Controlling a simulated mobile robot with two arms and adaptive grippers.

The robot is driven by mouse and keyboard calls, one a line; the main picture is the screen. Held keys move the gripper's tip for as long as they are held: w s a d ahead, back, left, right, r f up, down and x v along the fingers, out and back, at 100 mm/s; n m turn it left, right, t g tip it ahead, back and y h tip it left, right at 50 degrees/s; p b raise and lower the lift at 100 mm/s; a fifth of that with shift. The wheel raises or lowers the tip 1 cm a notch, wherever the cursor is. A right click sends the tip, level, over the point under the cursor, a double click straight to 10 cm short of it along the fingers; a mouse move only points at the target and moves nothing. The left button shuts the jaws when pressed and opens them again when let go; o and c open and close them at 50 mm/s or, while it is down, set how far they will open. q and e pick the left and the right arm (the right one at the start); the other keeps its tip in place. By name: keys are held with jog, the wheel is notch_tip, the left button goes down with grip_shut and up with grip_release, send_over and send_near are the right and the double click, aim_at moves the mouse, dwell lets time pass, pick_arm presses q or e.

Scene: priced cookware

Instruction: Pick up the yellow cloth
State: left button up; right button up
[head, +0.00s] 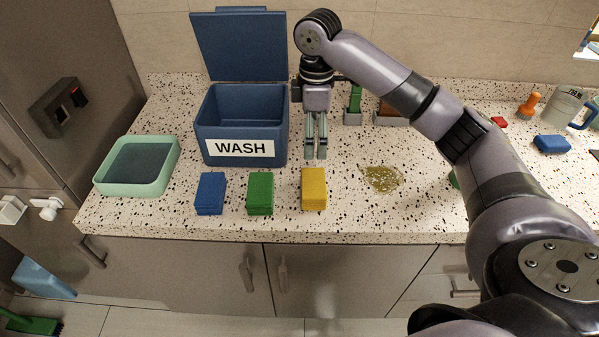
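The yellow cloth (314,189) is a folded block on the speckled counter, the rightmost of three cloths in a row near the front edge. My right gripper (316,157) points down behind the yellow cloth, apart from it and beside the blue WASH bin. Its two fingers hang close side by side with a thin gap, and nothing shows between them. I cannot tell how far they are open. My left gripper is not in view.
A green cloth (260,193) and a blue cloth (210,193) lie left of the yellow one. The open-lidded WASH bin (207,148) stands behind them. A mint tray (105,181) is at the left. A brownish-yellow spill (381,179) lies to the right, partly under my arm's span.

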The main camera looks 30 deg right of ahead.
jog(key=f, duration=0.1)
jog(key=p, duration=0.2)
send_over(314, 183)
notch_tip(314, 183, down, 7)
jog(key=shift+r, duration=0.1)
jog(key=f, duration=0.2)
jog(key=shift+w+f, duration=0.3)
jog(key=shift+f, duration=0.1)
jog(key=shift+f+p, duration=0.35)
jog(key=shift+f, duration=0.15)
jog(key=shift+s+f, duration=0.15)
jog(key=shift+f, duration=0.1)
notch_tip(314, 183, down, 4)
jog(key=shift+s+r+p, duration=0.1)
jog(key=shift+p, duration=0.8)
jog(key=shift+f, duration=0.4)
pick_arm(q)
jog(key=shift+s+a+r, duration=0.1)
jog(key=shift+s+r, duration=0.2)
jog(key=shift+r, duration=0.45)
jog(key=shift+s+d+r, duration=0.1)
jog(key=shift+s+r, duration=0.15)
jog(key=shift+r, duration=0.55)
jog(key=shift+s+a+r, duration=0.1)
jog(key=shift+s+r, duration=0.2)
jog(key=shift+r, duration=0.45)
pick_arm(e)
jog(key=c, duration=0.9)
